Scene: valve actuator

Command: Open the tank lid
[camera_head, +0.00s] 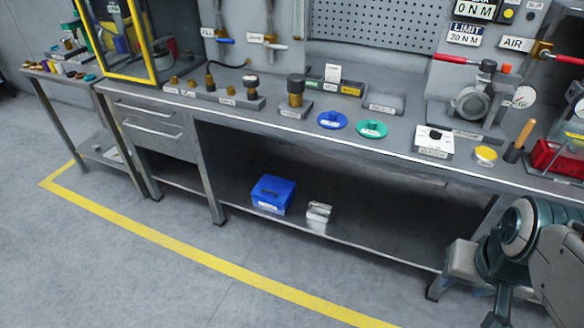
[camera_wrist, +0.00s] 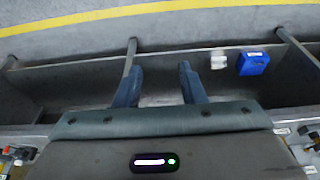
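A yellow-framed clear enclosure (camera_head: 122,75) stands on the bench at the upper left of the head view, its top cut off. I cannot tell whether it is the tank, and I see no part that is clearly a tank lid. My gripper (camera_wrist: 158,84) is open and empty in the wrist view, its two fingers apart above the bench's lower shelf. In the head view my arm shows at the lower right, but the fingertips cannot be made out. My gripper is far from the yellow-framed enclosure.
The bench top (camera_head: 400,143) holds a blue disc (camera_head: 332,120), a green disc (camera_head: 371,129), a pump-like unit (camera_head: 473,104) and a red box (camera_head: 557,158). A blue bin (camera_head: 272,195) sits on the lower shelf. The floor in front is clear.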

